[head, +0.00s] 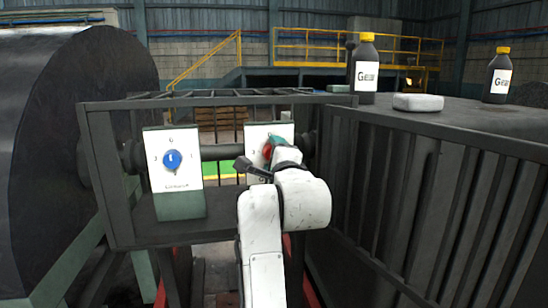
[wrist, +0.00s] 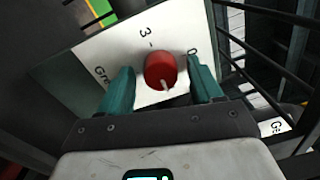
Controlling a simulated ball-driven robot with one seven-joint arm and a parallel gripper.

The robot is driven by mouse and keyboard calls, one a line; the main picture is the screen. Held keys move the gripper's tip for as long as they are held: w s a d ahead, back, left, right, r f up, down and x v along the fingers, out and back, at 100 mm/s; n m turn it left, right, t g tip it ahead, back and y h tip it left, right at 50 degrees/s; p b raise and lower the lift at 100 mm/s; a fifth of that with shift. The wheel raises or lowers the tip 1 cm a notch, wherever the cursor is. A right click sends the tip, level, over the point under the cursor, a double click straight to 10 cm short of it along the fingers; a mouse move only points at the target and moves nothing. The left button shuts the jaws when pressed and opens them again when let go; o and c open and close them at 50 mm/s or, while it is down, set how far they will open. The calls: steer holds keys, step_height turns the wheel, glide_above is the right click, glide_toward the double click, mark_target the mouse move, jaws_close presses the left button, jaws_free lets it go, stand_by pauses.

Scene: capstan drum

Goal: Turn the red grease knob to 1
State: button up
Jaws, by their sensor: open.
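The red grease knob (wrist: 160,68) sits on a white plate (wrist: 120,49) in the wrist view. A "3" shows above the knob, a character at its right and part of a label at its left. The knob's pale pointer mark faces down and slightly right, away from the "3". The plate below it is hidden by my gripper, and I see no "1" in the wrist view. My gripper (wrist: 162,82) is open, with one teal finger on each side of the knob and gaps visible.
A second white plate with a blue knob (head: 172,160) stands to the left. A dark frame (head: 110,190) surrounds both plates. A large black drum (head: 60,150) is at far left. Dark bottles (head: 366,60) and a pale block (head: 418,103) stand on the ribbed cabinet at right.

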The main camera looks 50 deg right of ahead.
steer(key=v, duration=1)
steer(key=shift+s+a, duration=0.15)
steer(key=shift+s, duration=0.15)
steer(key=shift+f, duration=0.15)
steer(key=s+a+f+n+g+y, duration=0.1)
steer(key=a+f+n+g+y, duration=0.15)
steer(key=f+n, duration=0.55)
steer(key=s+a+f+n+g+y, duration=0.1)
steer(key=f+n+g+y, duration=0.2)
steer(key=f, duration=0.9)
steer(key=s+a+f+n+g+y, duration=0.15)
steer(key=s+f+n, duration=0.25)
steer(key=f, duration=0.4)
steer(key=s+a+f+n+g+y, duration=0.1)
steer(key=s+f+n+g, duration=0.1)
steer(key=s+f+n, duration=0.35)
steer(key=s+a+f+n+g+y, duration=0.1)
steer(key=s+a+f+n+g, duration=0.2)
steer(key=s+f, duration=0.4)
steer(key=s+a+f+n+g+y, duration=0.1)
steer(key=s+a+f+n+g, duration=0.15)
steer(key=s+f, duration=0.4)
step_height(320, 180, up, 14)
steer(key=p, duration=1.3)
steer(key=shift+s+a+n+p, duration=0.3)
steer(key=shift+s+a+p, duration=0.05)
steer(key=shift+s, duration=0.1)
